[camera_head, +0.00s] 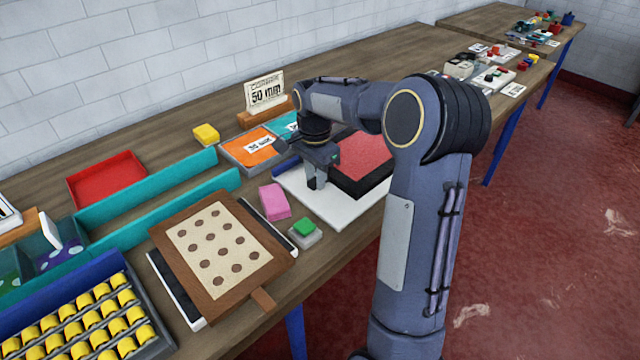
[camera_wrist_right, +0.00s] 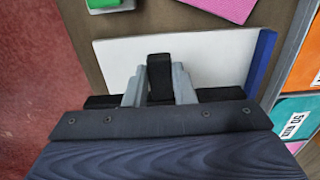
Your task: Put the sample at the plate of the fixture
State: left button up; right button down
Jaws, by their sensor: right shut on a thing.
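The sample, a red panel (camera_head: 366,158) with a wide black border, is at the white plate (camera_head: 345,216) of the fixture. It covers much of the plate; I cannot tell whether it rests flat or is slightly above it. A blue fence edges the plate in the wrist view (camera_wrist_right: 262,62). My right gripper (camera_head: 317,183) is over the plate at the sample's left side. Its grey fingers are shut on a black part of the sample (camera_wrist_right: 160,75). The sample's black edge shows behind them; the rest is hidden by my gripper and arm. My left gripper is out of view.
A pink block (camera_head: 274,201) and a green-topped block (camera_head: 304,232) stand left of the plate. A brown dotted board (camera_head: 219,247) lies farther left. Behind are an orange-card tray (camera_head: 249,146) and a "50 mm" sign (camera_head: 265,92). The table's front edge is close.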

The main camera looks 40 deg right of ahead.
aim_at(319, 197)
jog(key=shift+w+d+f, duration=0.2)
jog(key=shift+d+f, duration=0.2)
jog(key=shift+f, duration=0.15)
jog(key=shift+w+d+f, duration=0.15)
jog(key=shift+d+f, duration=0.25)
jog(key=shift+f, duration=0.1)
jog(key=f, duration=0.3)
jog(key=shift+w+d+f, duration=0.15)
jog(key=shift+d+f, duration=0.05)
jog(key=shift+f, duration=0.1)
jog(key=c, duration=1.2)
grip_release()
jog(key=shift+r, duration=0.15)
